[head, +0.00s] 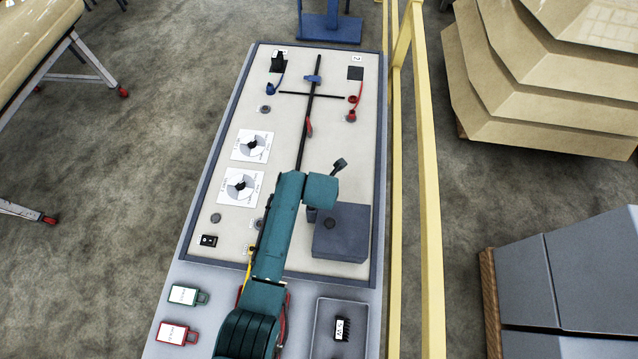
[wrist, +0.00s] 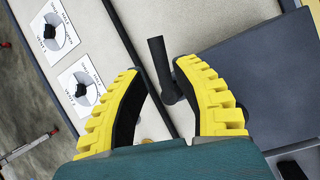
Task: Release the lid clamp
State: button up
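My gripper (wrist: 159,67) is open in the wrist view, its two yellow-ribbed fingers spread wide. A black lever (wrist: 160,62), seemingly the lid clamp's handle, shows in the gap between the fingertips, beside the dark grey box (wrist: 250,65). The lever appears clear of both fingers; how far it lies below them is hard to judge. In the head view the box (head: 352,240) stands at the panel's lower right.
Two dials (head: 242,187) (head: 252,145) sit on the pale panel (head: 285,120), left of my arm. Red and blue fittings and a black rail (head: 302,145) lie farther up. Green (head: 187,295) and red (head: 176,333) tags lie lower left. A yellow railing (head: 428,200) runs along the right.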

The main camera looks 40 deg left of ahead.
jog(key=v, duration=0.7)
jog(key=shift+d+r, duration=0.1)
jog(key=shift+c, duration=0.2)
